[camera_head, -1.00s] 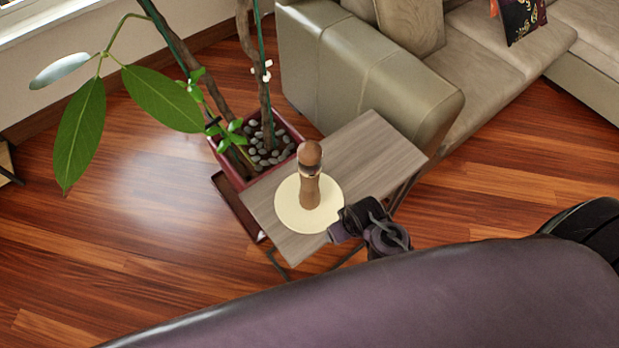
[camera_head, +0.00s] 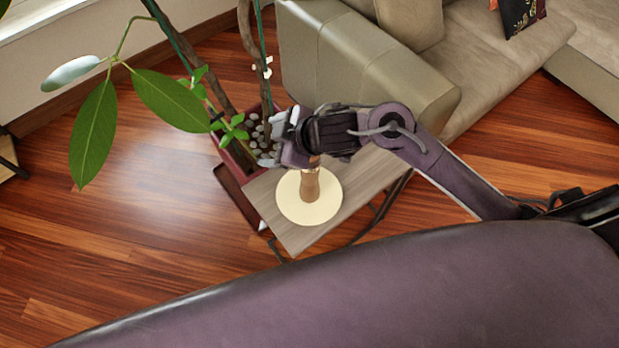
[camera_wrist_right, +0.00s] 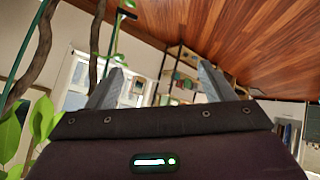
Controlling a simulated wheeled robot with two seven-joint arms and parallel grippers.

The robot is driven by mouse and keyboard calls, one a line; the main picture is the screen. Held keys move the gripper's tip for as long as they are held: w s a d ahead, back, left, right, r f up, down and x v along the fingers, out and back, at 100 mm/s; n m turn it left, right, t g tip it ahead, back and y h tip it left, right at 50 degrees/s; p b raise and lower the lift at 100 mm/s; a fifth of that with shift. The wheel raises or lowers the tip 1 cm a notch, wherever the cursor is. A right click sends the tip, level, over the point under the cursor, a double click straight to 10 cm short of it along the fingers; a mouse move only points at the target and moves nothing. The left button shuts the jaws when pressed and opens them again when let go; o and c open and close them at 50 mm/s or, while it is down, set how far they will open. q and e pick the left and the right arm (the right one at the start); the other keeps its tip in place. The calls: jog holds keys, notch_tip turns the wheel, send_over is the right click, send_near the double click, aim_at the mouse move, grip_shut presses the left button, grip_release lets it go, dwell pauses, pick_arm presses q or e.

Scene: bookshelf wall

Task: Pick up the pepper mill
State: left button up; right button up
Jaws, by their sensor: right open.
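The wooden pepper mill (camera_head: 309,186) stands upright on a round cream mat (camera_head: 292,209) on a small wood-grain side table (camera_head: 362,186). In the head view my right wrist hides its top. My right gripper (camera_head: 274,138) is over the far left part of the table, beyond the mill, with its fingers toward the plant. In the right wrist view its two fingers (camera_wrist_right: 160,86) are spread apart with nothing between them. The mill does not show in that view. I cannot tell whether the wrist touches the mill. My left gripper is not in view.
A potted plant with stones in a red pot (camera_head: 232,160) stands close behind the table. Its large leaves (camera_head: 94,135) reach left. A beige sofa (camera_head: 365,75) stands close behind and to the right. The wooden floor (camera_head: 110,230) at left is clear.

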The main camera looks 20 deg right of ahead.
jog(key=d+g, duration=0.1)
jog(key=d, duration=0.2)
jog(key=d+f+n+g, duration=0.1)
jog(key=d+g, duration=0.1)
jog(key=d, duration=0.2)
jog(key=s+d+f+g, duration=0.1)
jog(key=d+g, duration=0.1)
jog(key=d, duration=0.1)
jog(key=shift+d+f+n, duration=0.15)
jog(key=shift+n, duration=0.25)
jog(key=shift+g, duration=0.3)
jog(key=p+x, duration=0.2)
jog(key=x, duration=0.4)
jog(key=shift+w+f, duration=0.1)
jog(key=shift+f, duration=0.25)
jog(key=shift+a+f, duration=0.2)
jog(key=shift+f, duration=0.25)
jog(key=shift+w+r, duration=0.1)
grip_shut()
